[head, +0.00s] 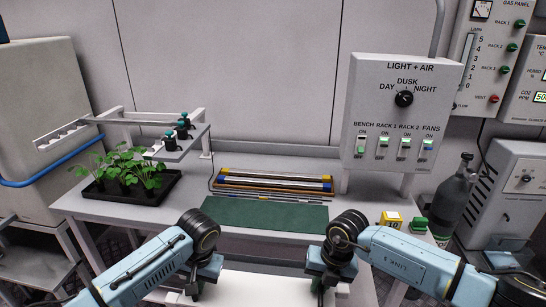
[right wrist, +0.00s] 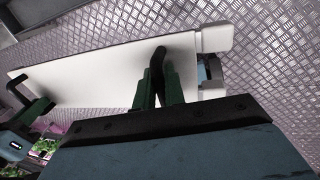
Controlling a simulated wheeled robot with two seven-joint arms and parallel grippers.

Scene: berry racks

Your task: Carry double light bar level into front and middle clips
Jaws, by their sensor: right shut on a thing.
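The double light bar appears as a long white panel (right wrist: 110,75) with dark handles in the right wrist view. Its pale top also shows in the head view (head: 270,287) between my arms, low in front of the bench. My right gripper (right wrist: 160,90) is shut on the dark handle near one end of it. My left gripper (right wrist: 38,108) is at the handle near the other end; its jaw closure is too small and dark to tell. A grey rack frame (head: 140,117) with dark, green-topped clips (head: 183,122) stands at the left of the bench, over the plants.
Leafy plants (head: 130,168) stand in a black tray (head: 150,196) under the rack. A bundle of bars (head: 275,182) and a green mat (head: 262,214) lie mid-bench. A yellow box (head: 391,219) and grey cylinder (head: 455,200) stand right, near the control panel (head: 400,115).

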